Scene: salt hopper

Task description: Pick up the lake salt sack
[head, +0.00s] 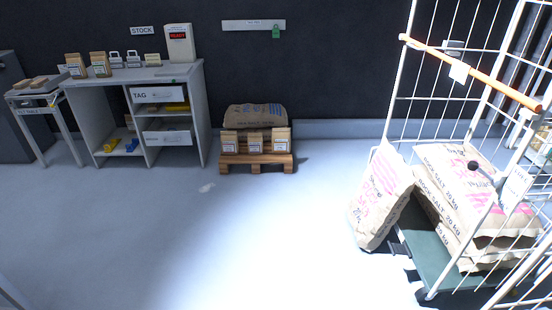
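A large brown sack (255,116) with dark blue print lies on a wooden pallet (258,160) against the back wall, behind several small paper bags. Its lettering is too small to read surely, so I cannot tell if it is the lake salt sack. Another sack (382,198) with pink print leans tilted against the wire roll cage at the right; its name is not clear to me. Sacks marked rock salt (452,195) are piled on the cage's base. Neither of my grippers is in view.
The wire roll cage (445,52) with an orange bar (470,68) and green base (437,252) fills the right side. A grey desk (204,105) with bags and drawers stands at the back left, beside a small table (40,140).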

